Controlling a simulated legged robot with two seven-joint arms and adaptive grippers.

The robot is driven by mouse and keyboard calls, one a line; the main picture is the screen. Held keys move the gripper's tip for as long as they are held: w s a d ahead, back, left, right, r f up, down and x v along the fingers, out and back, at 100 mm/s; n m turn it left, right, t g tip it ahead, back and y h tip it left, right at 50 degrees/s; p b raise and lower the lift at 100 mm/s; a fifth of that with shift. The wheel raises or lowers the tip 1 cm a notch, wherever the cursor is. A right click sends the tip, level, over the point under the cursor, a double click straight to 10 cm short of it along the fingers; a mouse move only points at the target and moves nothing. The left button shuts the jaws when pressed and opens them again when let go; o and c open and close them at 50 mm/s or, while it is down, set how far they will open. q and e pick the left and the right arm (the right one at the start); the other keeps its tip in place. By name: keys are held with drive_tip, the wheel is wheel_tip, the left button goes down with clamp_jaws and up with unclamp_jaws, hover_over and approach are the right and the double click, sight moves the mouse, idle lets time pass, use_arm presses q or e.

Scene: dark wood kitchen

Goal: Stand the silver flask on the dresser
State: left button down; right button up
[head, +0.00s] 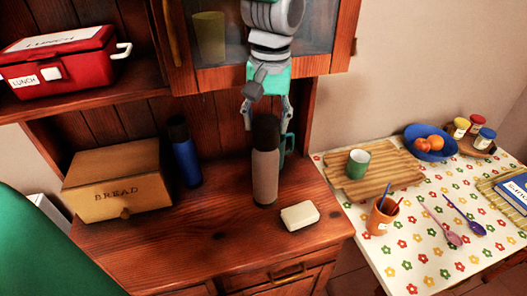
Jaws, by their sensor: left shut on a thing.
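The silver flask (265,176) has a grey body and a dark cap. It is upright at the dresser (220,242), and its base appears to meet the wooden top; I cannot tell whether it rests fully there. My left gripper (266,114) comes down from above and is shut on the flask at its dark cap. My right gripper is not in view.
A blue flask (186,160) and a bread box (116,182) stand left of the silver flask. A teal mug (288,145) is close behind it, and a pale block (299,215) lies at right. The glass-door cabinet (222,35) hangs above. The dresser's front is clear.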

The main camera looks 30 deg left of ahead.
sight(262, 154)
use_arm(q)
drive_tip(key=f, duration=0.2)
drive_tip(key=a+f, duration=0.1)
drive_tip(key=f, duration=0.2)
drive_tip(key=shift+a+f, duration=0.1)
drive_tip(key=shift+a, duration=0.1)
drive_tip(key=shift+a+f, duration=0.2)
drive_tip(key=shift+f, duration=0.25)
drive_tip(key=f, duration=0.1)
drive_tip(key=d+f, duration=0.1)
drive_tip(key=f, duration=0.1)
drive_tip(key=shift+d+f, duration=0.2)
drive_tip(key=shift+d, duration=0.05)
drive_tip(key=shift+a, duration=0.1)
drive_tip(key=c, duration=0.9)
unclamp_jaws()
drive_tip(key=shift+s+a+f, duration=0.1)
drive_tip(key=shift+a, duration=0.1)
drive_tip(key=shift+o, duration=0.8)
drive_tip(key=shift+a, duration=0.25)
drive_tip(key=shift+d+r, duration=0.15)
drive_tip(key=shift+r, duration=0.1)
drive_tip(key=r, duration=1)
drive_tip(key=shift+d+r, duration=0.25)
drive_tip(key=shift+d, duration=0.1)
drive_tip(key=shift+a+r, duration=0.1)
drive_tip(key=shift+r, duration=0.5)
